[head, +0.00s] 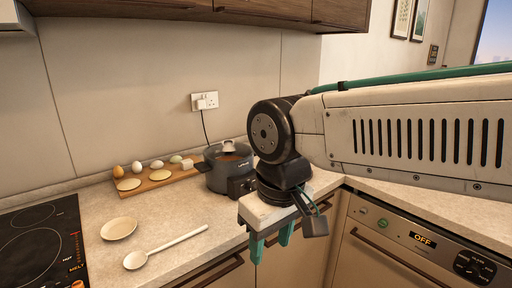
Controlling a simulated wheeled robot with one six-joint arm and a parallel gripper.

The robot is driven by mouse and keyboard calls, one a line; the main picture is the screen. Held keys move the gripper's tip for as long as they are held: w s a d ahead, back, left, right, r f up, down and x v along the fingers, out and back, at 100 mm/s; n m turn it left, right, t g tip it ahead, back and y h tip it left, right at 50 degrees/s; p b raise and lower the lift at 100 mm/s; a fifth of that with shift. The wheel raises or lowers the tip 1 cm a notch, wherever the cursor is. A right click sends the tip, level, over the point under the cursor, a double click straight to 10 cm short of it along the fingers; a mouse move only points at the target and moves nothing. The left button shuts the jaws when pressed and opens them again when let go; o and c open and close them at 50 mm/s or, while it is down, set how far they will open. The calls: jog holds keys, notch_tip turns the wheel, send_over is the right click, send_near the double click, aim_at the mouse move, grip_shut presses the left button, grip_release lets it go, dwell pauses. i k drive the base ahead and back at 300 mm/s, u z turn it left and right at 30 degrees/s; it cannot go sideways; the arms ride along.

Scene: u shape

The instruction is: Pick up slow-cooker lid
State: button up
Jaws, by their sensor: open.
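The dark slow cooker (218,178) stands on the counter near the back wall, left of my arm. Brownish contents or a see-through cover show at its top. A small grey knob-like piece (228,146) stands up there; it looks like the lid's handle, but the lid's edge is hard to make out. My gripper (271,244) has two teal fingers, pointing down and spread apart with nothing between them. It is in front and to the right of the cooker, apart from it, by the counter's front edge.
A wooden board (158,182) with several eggs and pale rounds lies left of the cooker. A small plate (119,229) and a pale spoon (166,247) lie nearer. A black cooktop (40,245) is at left, an oven (420,245) at right. Cupboards (250,12) hang above.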

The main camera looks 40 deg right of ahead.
aim_at(209, 153)
jog(key=u, duration=0.05)
jog(key=k, duration=1.3)
jog(key=u, duration=1.05)
jog(key=i, duration=1.45)
jog(key=z, duration=1.1)
jog(key=i, duration=0.7)
jog(key=z, duration=0.75)
